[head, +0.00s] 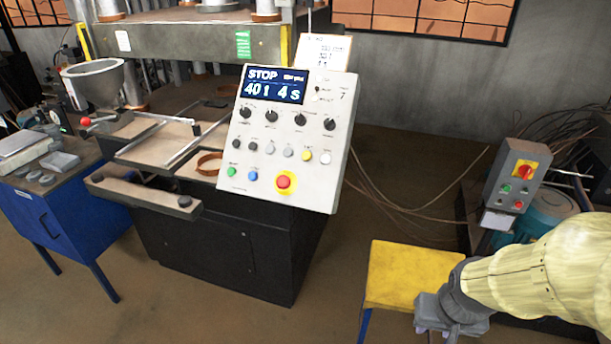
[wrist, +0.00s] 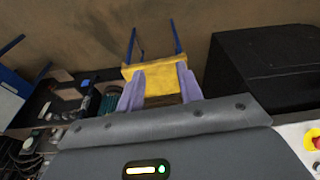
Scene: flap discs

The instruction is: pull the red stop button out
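The red stop button (head: 283,182) sits on a round yellow collar low on the sloped white control panel (head: 309,120). The button and collar are cut by the right edge of the wrist view, where the red cap (wrist: 317,143) shows in part. My gripper (head: 436,330) is at the lower right of the head view, well apart from the button and over the front of a yellow stool. In the wrist view my gripper (wrist: 160,88) has its two pale purple fingers spread with nothing between them.
The yellow-topped stool (head: 405,274) stands right of the dark machine base (head: 225,248). A grey switch box (head: 515,174) stands at right with loose cables behind it. A blue cabinet (head: 60,222) is at left. Floor between machine and stool is clear.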

